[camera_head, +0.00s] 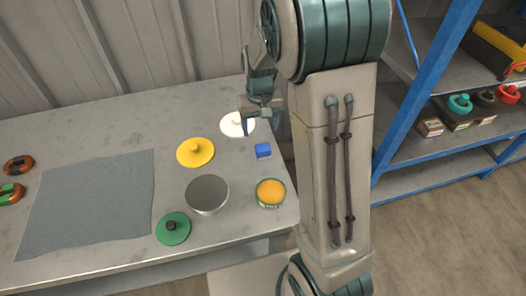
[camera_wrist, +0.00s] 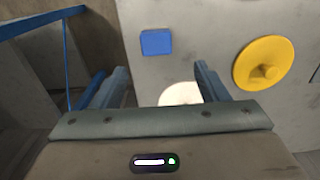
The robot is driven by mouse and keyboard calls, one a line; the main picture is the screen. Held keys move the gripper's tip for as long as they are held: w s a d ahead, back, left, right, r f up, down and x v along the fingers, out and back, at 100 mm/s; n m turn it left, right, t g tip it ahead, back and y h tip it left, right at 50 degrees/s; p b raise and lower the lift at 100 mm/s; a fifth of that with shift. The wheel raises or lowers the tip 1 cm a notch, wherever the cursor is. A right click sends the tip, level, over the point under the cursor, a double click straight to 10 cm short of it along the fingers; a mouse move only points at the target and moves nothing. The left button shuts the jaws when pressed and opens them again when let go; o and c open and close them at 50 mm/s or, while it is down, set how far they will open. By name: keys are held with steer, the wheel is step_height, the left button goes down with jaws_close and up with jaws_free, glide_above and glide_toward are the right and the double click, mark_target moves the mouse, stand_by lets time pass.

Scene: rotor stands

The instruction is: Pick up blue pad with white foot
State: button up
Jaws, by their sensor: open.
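The blue pad (camera_head: 263,151) is a small blue block lying on the table near its right edge. It also shows in the wrist view as a blue square (camera_wrist: 156,42), beyond the fingertips. I cannot make out a white foot on it. My gripper (camera_head: 262,108) is open and empty, above the back right of the table. In the wrist view, its two fingers (camera_wrist: 163,78) stand apart, with the pad ahead of the gap and apart from them. A white disc (camera_head: 235,125) lies just behind the pad, partly hidden by my gripper.
A grey mat (camera_head: 90,203) lies left. A blue-framed shelf (camera_head: 425,85) stands right of the table.

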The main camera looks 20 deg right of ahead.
mark_target(263, 147)
step_height(263, 147, down, 4)
steer(key=shift+f, duration=0.25)
steer(key=f, duration=0.5)
steer(key=shift+s+d, duration=0.3)
steer(key=shift+s, duration=0.05)
steer(key=c, duration=1.1)
